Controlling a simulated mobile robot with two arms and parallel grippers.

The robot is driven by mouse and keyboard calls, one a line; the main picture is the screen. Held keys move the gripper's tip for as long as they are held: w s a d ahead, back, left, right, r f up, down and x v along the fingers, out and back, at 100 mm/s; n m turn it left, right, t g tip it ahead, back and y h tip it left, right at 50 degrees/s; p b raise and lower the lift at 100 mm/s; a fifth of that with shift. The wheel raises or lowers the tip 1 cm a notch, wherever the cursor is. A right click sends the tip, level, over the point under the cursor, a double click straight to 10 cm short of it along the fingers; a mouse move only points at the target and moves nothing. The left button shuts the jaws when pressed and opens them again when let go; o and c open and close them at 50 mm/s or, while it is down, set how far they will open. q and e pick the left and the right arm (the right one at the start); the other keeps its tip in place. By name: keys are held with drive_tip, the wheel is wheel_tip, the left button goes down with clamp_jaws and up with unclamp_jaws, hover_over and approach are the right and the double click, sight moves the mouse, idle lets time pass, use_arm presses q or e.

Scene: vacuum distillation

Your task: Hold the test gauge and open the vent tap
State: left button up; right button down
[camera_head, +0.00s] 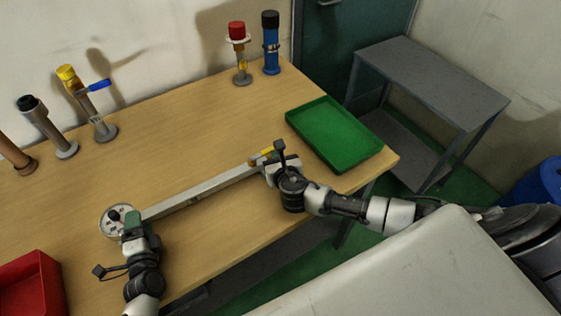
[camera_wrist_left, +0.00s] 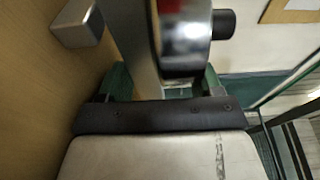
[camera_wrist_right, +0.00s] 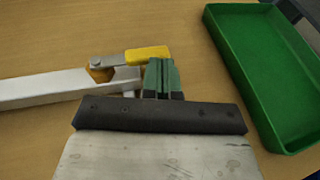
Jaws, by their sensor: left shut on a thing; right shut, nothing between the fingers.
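The test gauge (camera_head: 113,222) is a round white dial at the left end of a pale metal bar (camera_head: 195,193). My left gripper (camera_head: 132,226) is shut on the gauge; its chrome body (camera_wrist_left: 184,40) stands between the green fingers (camera_wrist_left: 163,82) in the left wrist view. The vent tap has a yellow lever (camera_wrist_right: 148,54) at the bar's right end, seen also in the head view (camera_head: 263,154). The lever runs roughly along the bar. My right gripper (camera_wrist_right: 160,78) is shut and empty, its green fingertips just beside the lever; whether they touch it I cannot tell.
A green tray (camera_head: 335,133) lies right of the tap, a red bin (camera_head: 30,285) at the front left. Several capped fittings stand along the back, including a blue cylinder (camera_head: 271,45) and a yellow-topped one (camera_head: 68,75). The table middle (camera_head: 180,140) is clear.

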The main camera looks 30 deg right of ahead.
drive_tip(key=shift+s+f, duration=0.1)
drive_tip(key=shift+s, duration=0.35)
drive_tip(key=d+v, duration=0.3)
drive_tip(key=v, duration=0.9)
drive_tip(key=shift+s+f, duration=0.2)
drive_tip(key=shift+s, duration=0.4)
drive_tip(key=shift+a, duration=0.1)
use_arm(q)
drive_tip(key=o, duration=1.4)
drive_tip(key=shift+o, duration=0.2)
drive_tip(key=shift+s, duration=0.15)
use_arm(e)
drive_tip(key=shift+s, duration=0.1)
use_arm(q)
drive_tip(key=shift+f, duration=0.15)
drive_tip(key=shift+s+f, duration=0.1)
drive_tip(key=shift+s, duration=0.4)
drive_tip(key=s, duration=0.7)
drive_tip(key=s+a, duration=0.1)
drive_tip(key=s, duration=0.3)
